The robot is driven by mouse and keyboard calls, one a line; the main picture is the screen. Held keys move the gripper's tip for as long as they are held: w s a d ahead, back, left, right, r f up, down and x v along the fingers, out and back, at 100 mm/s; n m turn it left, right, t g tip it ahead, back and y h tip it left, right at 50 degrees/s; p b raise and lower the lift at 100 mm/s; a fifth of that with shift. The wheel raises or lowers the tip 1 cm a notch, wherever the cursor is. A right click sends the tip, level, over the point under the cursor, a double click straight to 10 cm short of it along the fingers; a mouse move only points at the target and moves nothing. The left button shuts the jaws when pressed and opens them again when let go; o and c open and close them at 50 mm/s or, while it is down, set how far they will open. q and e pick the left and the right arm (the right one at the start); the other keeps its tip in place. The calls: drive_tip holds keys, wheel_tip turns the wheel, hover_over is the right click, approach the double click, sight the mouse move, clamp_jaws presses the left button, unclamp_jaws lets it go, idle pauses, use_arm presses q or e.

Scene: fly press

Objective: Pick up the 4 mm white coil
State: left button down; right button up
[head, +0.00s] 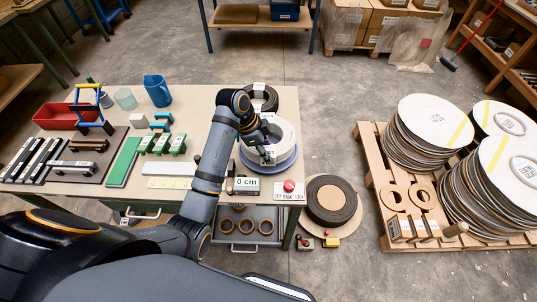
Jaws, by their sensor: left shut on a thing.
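A white coil (287,136) is at the right end of the workbench, above a blue-rimmed round base (286,164). My left gripper (268,140) reaches over the bench and is shut on the coil at its near left side. The gripper and wrist hide part of the coil and its centre. I cannot tell whether the coil touches the base or is slightly raised. A small white label is beside the gripper, too small to read. My right gripper is not in view.
A dark coil (264,92) lies behind the white one. A "0 cm" display (246,185) and a red button (289,186) are at the bench's front edge. Green blocks and tools fill the bench's left. A black coil (331,201) and a loaded pallet (378,190) are on the floor at right.

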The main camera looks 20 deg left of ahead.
use_arm(q)
drive_tip(key=s+d+r+p, duration=0.1)
drive_tip(key=s+r+p, duration=0.7)
drive_tip(key=s, duration=0.5)
drive_tip(key=shift+d+r, duration=0.15)
drive_tip(key=shift+r, duration=0.45)
